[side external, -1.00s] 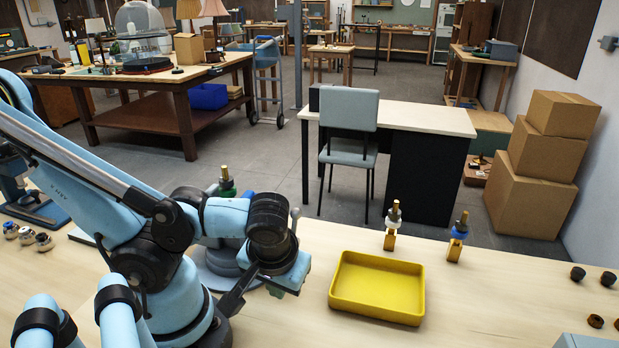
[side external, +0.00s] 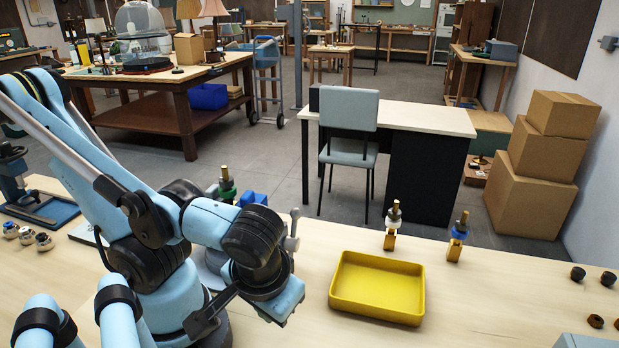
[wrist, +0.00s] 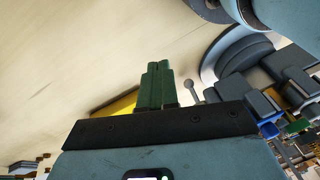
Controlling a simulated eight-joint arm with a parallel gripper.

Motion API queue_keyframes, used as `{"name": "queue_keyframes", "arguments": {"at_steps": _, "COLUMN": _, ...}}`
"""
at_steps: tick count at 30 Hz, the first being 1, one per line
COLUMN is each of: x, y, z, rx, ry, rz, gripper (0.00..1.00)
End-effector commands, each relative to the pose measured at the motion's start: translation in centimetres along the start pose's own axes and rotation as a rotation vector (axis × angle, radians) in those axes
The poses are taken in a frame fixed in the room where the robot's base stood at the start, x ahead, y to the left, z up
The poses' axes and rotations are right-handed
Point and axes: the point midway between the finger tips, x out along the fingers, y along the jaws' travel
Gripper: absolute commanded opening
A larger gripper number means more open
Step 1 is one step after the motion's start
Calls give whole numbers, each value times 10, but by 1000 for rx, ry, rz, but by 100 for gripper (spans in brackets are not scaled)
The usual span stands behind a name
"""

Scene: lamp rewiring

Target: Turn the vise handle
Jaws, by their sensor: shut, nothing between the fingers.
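The vise is mostly hidden behind my arm in the side external view; a blue part (side external: 252,199) that seems to belong to it shows above my wrist. A grey rod with a rounded tip, apparently the vise handle (side external: 293,232), stands just right of my wrist. In the wrist view the ball-ended handle (wrist: 190,88) shows just right of my fingertips, with the vise's grey round base (wrist: 240,58) beyond it. My gripper (wrist: 157,66) is shut, its green fingers pressed together and empty. I see a gap in the picture between fingers and handle; depth is unclear.
A yellow tray (side external: 376,290) lies on the bench right of my gripper. A green-collared socket (side external: 227,185) stands behind my arm. Small dark caps (side external: 578,273) lie far right. The bench between tray and caps is clear.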

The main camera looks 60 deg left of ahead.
Motion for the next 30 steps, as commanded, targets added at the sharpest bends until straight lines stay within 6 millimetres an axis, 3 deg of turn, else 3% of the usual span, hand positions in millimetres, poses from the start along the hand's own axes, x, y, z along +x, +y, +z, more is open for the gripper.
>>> {"name": "queue_keyframes", "arguments": {"at_steps": 30, "x": -35, "y": -21, "z": -68, "rx": 1943, "ry": -36, "rz": 180, "gripper": 0}}
